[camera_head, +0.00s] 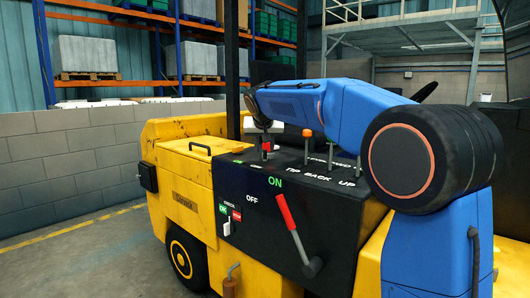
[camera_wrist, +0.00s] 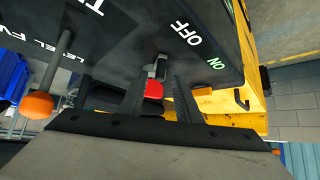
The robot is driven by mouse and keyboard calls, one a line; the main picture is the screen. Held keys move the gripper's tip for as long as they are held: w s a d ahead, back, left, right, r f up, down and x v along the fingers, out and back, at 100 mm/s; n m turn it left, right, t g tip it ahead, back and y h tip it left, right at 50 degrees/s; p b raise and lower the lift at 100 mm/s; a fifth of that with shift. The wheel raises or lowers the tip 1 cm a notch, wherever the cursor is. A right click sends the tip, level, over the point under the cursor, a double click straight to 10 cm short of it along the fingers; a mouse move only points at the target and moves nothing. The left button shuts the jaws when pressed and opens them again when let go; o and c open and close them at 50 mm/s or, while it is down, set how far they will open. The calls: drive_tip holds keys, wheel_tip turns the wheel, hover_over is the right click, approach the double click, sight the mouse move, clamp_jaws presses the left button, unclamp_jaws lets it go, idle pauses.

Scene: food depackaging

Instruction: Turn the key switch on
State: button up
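The key switch, with a red head (camera_wrist: 154,90) on a grey stem, stands on the black console (camera_wrist: 120,50) beside white OFF and green ON lettering. Its red head also shows in the head view (camera_head: 266,146) on the console top. My gripper (camera_wrist: 160,82) is open, with one dark finger on each side of the red head. The head looks closer to the left finger, with a visible gap to the right one; contact cannot be told. The key's grey stem lies toward OFF in the wrist view. In the head view my gripper is small and dark above the key.
A lever with an orange knob (camera_wrist: 37,105) rises left of my gripper; more orange-knobbed levers (camera_head: 307,133) stand on the console. A large red-handled lever (camera_head: 285,212) and a small ON/OFF switch (camera_head: 227,228) are on the yellow vehicle's (camera_head: 185,165) side. A grey block wall (camera_head: 60,160) stands behind.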

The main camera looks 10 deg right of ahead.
sight(266, 153)
drive_tip(key=shift+x, duration=1.7)
drive_tip(key=shift+c, duration=0.7)
clamp_jaws()
